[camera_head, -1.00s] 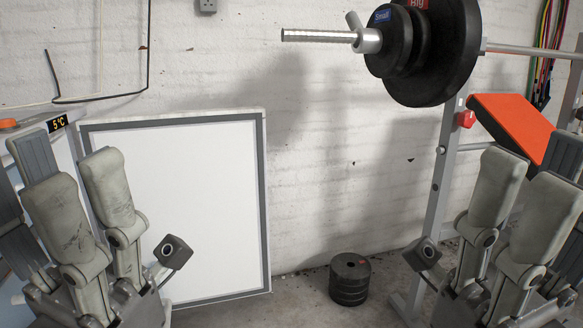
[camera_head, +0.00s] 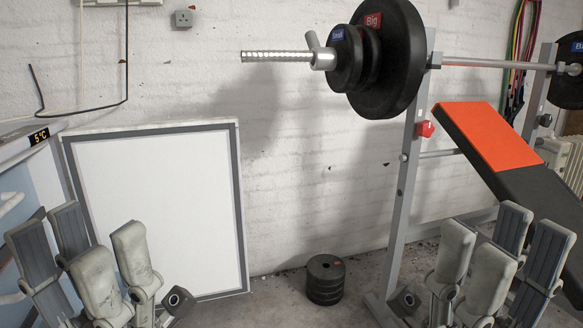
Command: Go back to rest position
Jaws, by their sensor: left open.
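My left gripper (camera_head: 80,232) is at the lower left, fingers pointing up and spread apart with nothing between them. It is in front of the lower left part of the white framed board. My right gripper (camera_head: 505,228) is at the lower right, also with its fingers up, apart and empty. It is in front of the lower part of the weight bench. The lower parts of both grippers are cut off by the picture's bottom edge.
A white board (camera_head: 160,215) leans on the brick wall. A barbell with black plates (camera_head: 405,60) rests on a grey rack post (camera_head: 406,190) by a bench with an orange pad (camera_head: 483,135). Stacked black weights (camera_head: 325,280) stand on the floor. A fridge-like unit (camera_head: 28,180) is at left.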

